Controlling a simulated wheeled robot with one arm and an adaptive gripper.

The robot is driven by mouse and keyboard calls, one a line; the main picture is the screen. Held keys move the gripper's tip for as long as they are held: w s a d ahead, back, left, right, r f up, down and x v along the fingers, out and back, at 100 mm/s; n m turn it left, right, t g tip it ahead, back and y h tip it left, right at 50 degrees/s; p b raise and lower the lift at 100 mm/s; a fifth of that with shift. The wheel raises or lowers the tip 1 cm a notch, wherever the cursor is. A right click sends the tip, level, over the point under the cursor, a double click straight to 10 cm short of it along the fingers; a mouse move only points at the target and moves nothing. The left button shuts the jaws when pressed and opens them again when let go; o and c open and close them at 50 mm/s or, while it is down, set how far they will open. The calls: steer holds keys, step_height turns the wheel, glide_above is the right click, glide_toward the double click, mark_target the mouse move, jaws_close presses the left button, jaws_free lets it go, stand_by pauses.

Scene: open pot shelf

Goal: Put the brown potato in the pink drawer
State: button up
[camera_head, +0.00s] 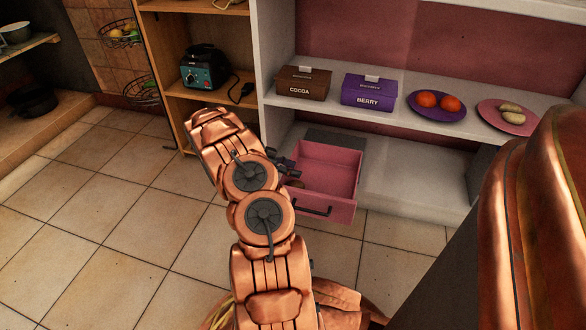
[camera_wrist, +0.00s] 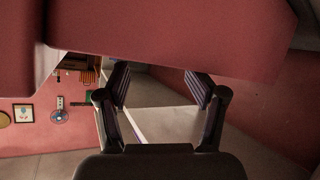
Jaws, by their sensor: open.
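The pink drawer (camera_head: 330,178) is pulled open under the white shelf in the head view. A small brown rounded shape (camera_head: 295,183), which looks like the brown potato, shows inside its left side, partly hidden by my arm. My gripper (camera_head: 284,164) is mostly hidden behind my arm at the drawer's left edge; I cannot tell whether it touches the drawer. In the wrist view my gripper (camera_wrist: 158,82) is open, with nothing between its fingers. A large pinkish-red surface fills the top of that view. No potato shows there.
On the white shelf stand a brown cocoa box (camera_head: 303,83), a purple berry box (camera_head: 368,91), a purple plate (camera_head: 420,111) with orange-red round items and a pink plate (camera_head: 491,116) with pale potatoes. A blender base (camera_head: 204,70) stands left. Floor at left is clear.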

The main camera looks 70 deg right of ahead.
steer(key=shift+w+a+f, duration=0.15)
steer(key=shift+w+f, duration=0.1)
steer(key=shift+w, duration=0.1)
steer(key=shift+r+p, duration=0.75)
steer(key=shift+p, duration=0.5)
steer(key=p+v, duration=0.4)
steer(key=v, duration=0.8)
steer(key=a+r+n+t, duration=0.2)
steer(key=a+r+n, duration=0.4)
steer(key=a+r, duration=0.55)
steer(key=s+a+r+n+t+y, duration=0.15)
steer(key=a+r+n, duration=0.25)
steer(key=a, duration=0.4)
steer(key=s+a+r+n+t+y, duration=0.1)
steer(key=s+a+r+n, duration=0.25)
steer(key=a, duration=0.55)
steer(key=s+a+r+n+t+y, duration=0.25)
steer(key=a+n, duration=0.25)
steer(key=a, duration=0.3)
steer(key=s+a+r+n+y, duration=0.1)
steer(key=s+a+n, duration=0.7)
steer(key=a, duration=0.6)
steer(key=shift+s+t, duration=0.4)
steer(key=shift+s, duration=0.15)
steer(key=shift+r+n, duration=0.15)
steer(key=shift+n, duration=0.1)
